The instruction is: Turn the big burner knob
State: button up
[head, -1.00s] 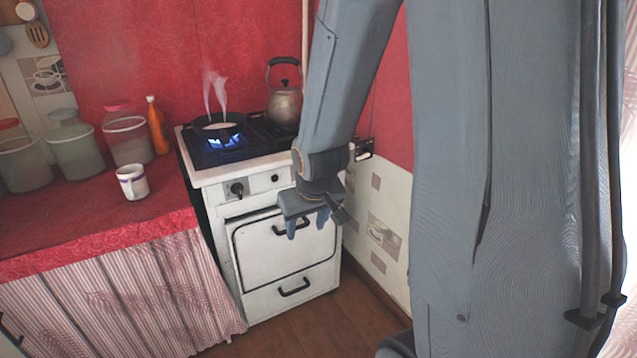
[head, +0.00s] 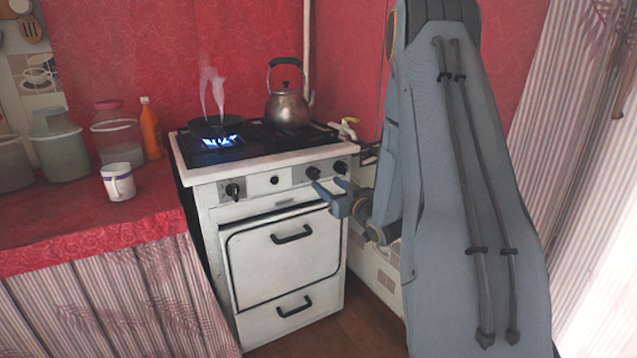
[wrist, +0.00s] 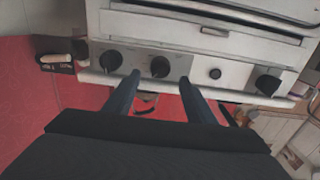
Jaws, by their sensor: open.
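The white stove's front panel carries black knobs. A left knob (head: 232,189) with a pale pointer stands alone; it shows at the right of the wrist view (wrist: 267,84). A pair sits at the right: an inner knob (head: 313,173) and an outer knob (head: 340,167). In the wrist view the inner knob (wrist: 160,66) lies between and beyond my fingertips, the outer knob (wrist: 112,60) beside them. I cannot tell which is the big burner's. My gripper (head: 329,184) is open and empty, just in front of this pair; no contact is visible.
A small black button (head: 275,180) sits mid-panel. A blue flame (head: 222,140) burns under a steaming pan (head: 212,127) at the left; a kettle (head: 287,106) stands at the right. The oven handle (head: 291,235) juts out below. A mug (head: 118,182) stands on the red counter.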

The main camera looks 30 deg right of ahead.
aim_at(318, 177)
jog(key=w, duration=0.6)
jog(key=shift+w+a, duration=0.15)
jog(key=shift+a, duration=0.05)
jog(key=c, duration=1)
jog(key=shift+c, duration=0.2)
